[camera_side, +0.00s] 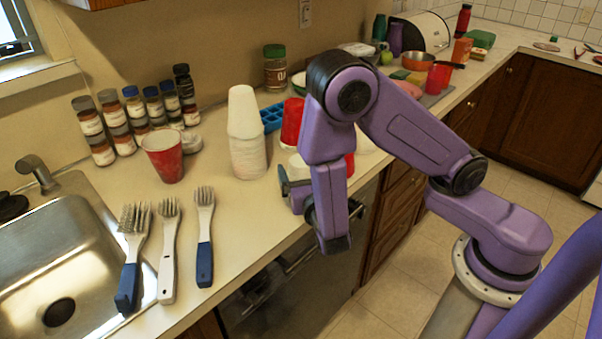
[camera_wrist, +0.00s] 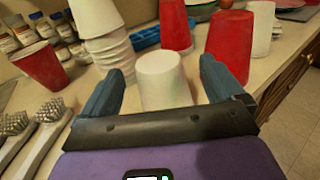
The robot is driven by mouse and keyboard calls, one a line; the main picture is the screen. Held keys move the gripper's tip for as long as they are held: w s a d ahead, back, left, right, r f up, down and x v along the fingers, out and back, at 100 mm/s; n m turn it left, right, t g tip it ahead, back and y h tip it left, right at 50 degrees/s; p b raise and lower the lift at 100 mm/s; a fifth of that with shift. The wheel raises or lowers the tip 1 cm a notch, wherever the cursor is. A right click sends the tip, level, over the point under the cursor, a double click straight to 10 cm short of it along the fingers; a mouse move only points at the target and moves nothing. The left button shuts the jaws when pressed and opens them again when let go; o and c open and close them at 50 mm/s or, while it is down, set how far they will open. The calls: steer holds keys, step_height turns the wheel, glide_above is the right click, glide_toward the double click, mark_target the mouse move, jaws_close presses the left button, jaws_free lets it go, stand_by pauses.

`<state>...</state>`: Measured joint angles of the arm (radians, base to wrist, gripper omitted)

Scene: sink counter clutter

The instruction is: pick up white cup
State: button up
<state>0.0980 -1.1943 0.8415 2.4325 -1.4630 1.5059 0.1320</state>
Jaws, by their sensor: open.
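A single white cup (camera_wrist: 162,80) stands upside down on the counter in the wrist view, centred between my gripper's two blue-grey fingers. My gripper (camera_wrist: 163,72) is open, with a finger on each side of the cup and visible gaps. In the side view my gripper (camera_side: 290,188) is low at the counter's front edge, and the white cup (camera_side: 298,167) is mostly hidden behind it. A tall stack of white cups (camera_side: 246,135) stands to the left; it also shows in the wrist view (camera_wrist: 103,35). Another white cup (camera_wrist: 263,22) is partly hidden at the right.
Red cups stand close by: one behind (camera_wrist: 174,24), one beside the right finger (camera_wrist: 232,38), and one farther left (camera_side: 163,158). A blue tray (camera_side: 271,117) lies behind the stack. Brushes (camera_side: 169,250) and a sink (camera_side: 60,260) are at the left.

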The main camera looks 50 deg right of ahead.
mark_target(299, 160)
steer(key=shift+x, duration=2.6)
steer(key=shift+f, duration=0.15)
steer(key=c, duration=1)
